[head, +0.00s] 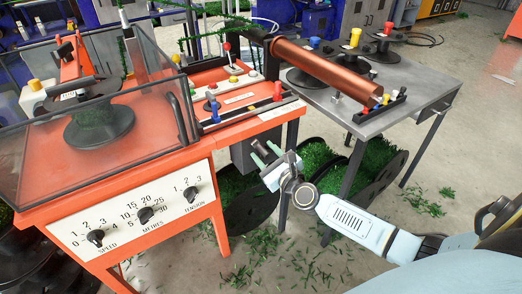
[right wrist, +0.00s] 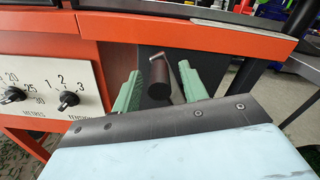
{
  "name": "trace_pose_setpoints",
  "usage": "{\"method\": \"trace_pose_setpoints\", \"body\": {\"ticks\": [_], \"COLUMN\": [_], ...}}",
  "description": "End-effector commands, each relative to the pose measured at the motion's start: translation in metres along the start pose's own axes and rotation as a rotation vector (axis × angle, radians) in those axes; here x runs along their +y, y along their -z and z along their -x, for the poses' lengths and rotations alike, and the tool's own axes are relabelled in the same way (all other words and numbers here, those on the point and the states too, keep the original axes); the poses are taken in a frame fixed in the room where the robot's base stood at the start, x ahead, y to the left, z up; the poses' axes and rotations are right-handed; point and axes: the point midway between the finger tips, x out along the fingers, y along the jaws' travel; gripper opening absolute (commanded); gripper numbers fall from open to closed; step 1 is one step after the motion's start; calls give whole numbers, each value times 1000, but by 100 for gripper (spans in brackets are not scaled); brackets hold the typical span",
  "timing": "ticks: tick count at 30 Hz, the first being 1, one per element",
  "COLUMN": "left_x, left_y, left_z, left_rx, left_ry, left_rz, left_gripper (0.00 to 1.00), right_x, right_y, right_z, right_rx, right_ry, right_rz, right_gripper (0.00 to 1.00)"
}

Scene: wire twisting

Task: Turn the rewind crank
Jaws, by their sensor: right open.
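The rewind crank's dark cylindrical handle (right wrist: 159,80) shows in the right wrist view, with a grey metal arm behind it, below the orange machine's top edge. My right gripper (right wrist: 160,92) has its two green-grey fingers apart, one on each side of the handle, and no clear contact shows. In the head view my right gripper (head: 266,157) is at the right front corner of the orange machine (head: 150,178), by a dark housing (head: 241,155). The crank is mostly hidden there behind my fingers. My left gripper is out of view.
A white dial panel (head: 140,214) is on the machine's front, left of the crank. A grey table (head: 425,88) with a copper roll (head: 325,70) stands to the right. Reels with green wire (head: 315,160) lie below, and green scraps litter the floor.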

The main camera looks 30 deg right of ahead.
Motion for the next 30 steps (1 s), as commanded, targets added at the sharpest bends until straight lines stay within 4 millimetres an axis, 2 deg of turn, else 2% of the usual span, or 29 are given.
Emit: {"method": "trace_pose_setpoints", "body": {"ticks": [1,6,17,27,30], "left_x": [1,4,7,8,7], "left_y": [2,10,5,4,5], "left_z": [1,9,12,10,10], "left_rx": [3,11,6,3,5], "left_ry": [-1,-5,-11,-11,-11], "left_rz": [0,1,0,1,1], "left_gripper": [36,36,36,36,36], "right_x": [0,1,0,0,1], "right_y": [0,1,0,0,0], "right_z": [-8,-21,-24,-24,-24], "right_rx": [-1,0,0,0,1], "right_ry": [1,-1,-1,-1,-1], "right_rz": [0,1,0,0,0], "right_gripper": [43,43,43,0,0]}}
